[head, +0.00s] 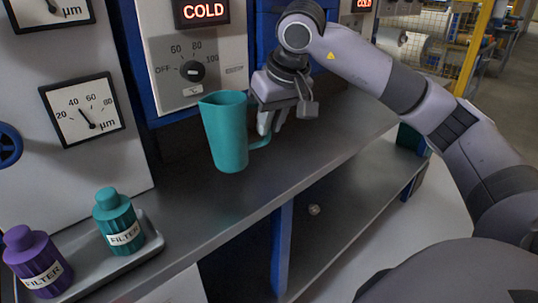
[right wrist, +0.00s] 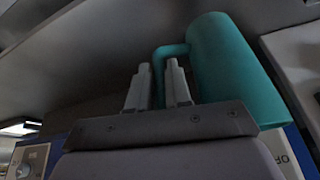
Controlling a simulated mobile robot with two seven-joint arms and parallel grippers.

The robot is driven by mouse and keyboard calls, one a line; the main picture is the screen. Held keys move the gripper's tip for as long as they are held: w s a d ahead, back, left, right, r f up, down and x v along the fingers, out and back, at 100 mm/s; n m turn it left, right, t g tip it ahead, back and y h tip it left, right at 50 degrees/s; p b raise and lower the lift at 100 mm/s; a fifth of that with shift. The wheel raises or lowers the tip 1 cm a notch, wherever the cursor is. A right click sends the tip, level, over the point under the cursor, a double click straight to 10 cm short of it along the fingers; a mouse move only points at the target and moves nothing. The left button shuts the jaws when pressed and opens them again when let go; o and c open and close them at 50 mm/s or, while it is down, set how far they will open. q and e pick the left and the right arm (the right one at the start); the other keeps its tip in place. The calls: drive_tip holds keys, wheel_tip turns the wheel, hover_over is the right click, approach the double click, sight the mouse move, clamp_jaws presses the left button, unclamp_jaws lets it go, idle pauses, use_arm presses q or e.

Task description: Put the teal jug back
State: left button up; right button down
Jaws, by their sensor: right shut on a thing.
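The teal jug (head: 226,132) is near the middle of the head view, over the grey shelf and in front of the control panel. It looks nearly upright, with its handle toward the right. My right gripper (head: 268,128) is shut on the handle. In the right wrist view the two fingers (right wrist: 159,82) stand on either side of the handle, and the jug (right wrist: 236,68) is to their right. I cannot tell whether the jug's base touches the shelf. My left gripper is not in view.
A grey shelf (head: 190,205) runs along the panels. A teal filter bottle (head: 117,222) and a purple filter bottle (head: 36,262) stand in a tray (head: 151,241) at lower left. A dial panel (head: 193,62) with a COLD display (head: 202,11) is behind the jug. A lower shelf (head: 345,210) is mostly bare.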

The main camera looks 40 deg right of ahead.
drive_tip(key=shift+f+b, duration=0.45)
drive_tip(key=shift+f, duration=2.65)
drive_tip(key=c, duration=1.1)
unclamp_jaws()
drive_tip(key=shift+f, duration=0.1)
drive_tip(key=shift+o, duration=0.2)
drive_tip(key=shift+r, duration=0.2)
drive_tip(key=p+v, duration=0.1)
drive_tip(key=v, duration=1.1)
drive_tip(key=shift+p, duration=0.4)
